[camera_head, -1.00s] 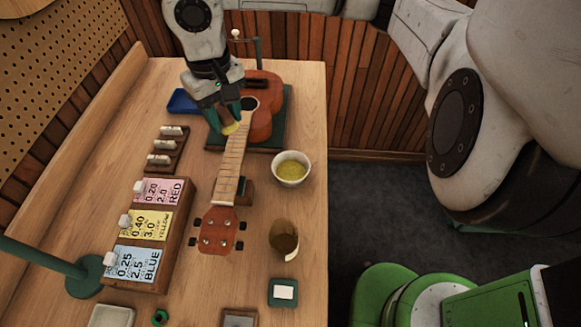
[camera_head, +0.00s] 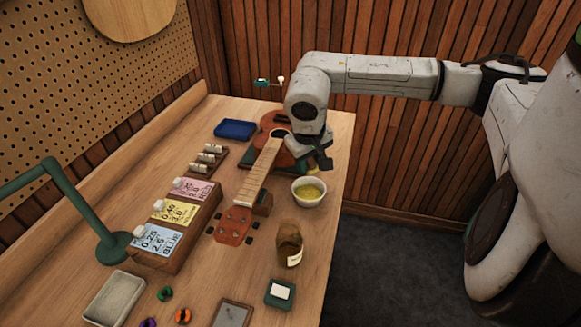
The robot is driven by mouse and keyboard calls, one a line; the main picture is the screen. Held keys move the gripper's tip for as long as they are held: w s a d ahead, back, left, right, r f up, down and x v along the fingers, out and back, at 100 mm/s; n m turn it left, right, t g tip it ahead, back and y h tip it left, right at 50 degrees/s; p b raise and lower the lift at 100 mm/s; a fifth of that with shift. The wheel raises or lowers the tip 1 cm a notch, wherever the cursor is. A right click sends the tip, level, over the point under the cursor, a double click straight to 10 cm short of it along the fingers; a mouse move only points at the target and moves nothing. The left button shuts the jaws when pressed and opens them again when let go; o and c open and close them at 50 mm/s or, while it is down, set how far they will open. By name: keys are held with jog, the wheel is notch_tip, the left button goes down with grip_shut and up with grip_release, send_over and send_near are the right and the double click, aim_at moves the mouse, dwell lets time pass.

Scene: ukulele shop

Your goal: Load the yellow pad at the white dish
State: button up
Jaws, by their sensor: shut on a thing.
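The white dish (camera_head: 297,196) is a round bowl with yellowish contents, standing near the right edge of the bench, beside the ukulele's neck. My gripper (camera_head: 320,165) is above and just behind the dish, pointing down, and apart from it as far as I can tell.
A ukulele (camera_head: 256,180) lies along the bench in a green cradle, left of the dish. A brown jar (camera_head: 289,243) stands in front of the dish. A rack with red, yellow and blue cards (camera_head: 178,212) and a green lamp (camera_head: 113,247) are to the left.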

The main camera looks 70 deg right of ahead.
aim_at(309, 169)
jog(key=shift+s+a+f, duration=0.1)
jog(key=shift+f, duration=0.75)
jog(key=shift+f+b, duration=0.8)
jog(key=shift+f, duration=0.65)
notch_tip(309, 169, down, 4)
jog(key=b, duration=0.4)
jog(key=shift+f+b, duration=0.2)
jog(key=shift+b, duration=0.15)
jog(key=shift+r+p, duration=1.35)
jog(key=shift+r, duration=2.15)
jog(key=shift+r+p, duration=0.8)
jog(key=shift+r, duration=1.2)
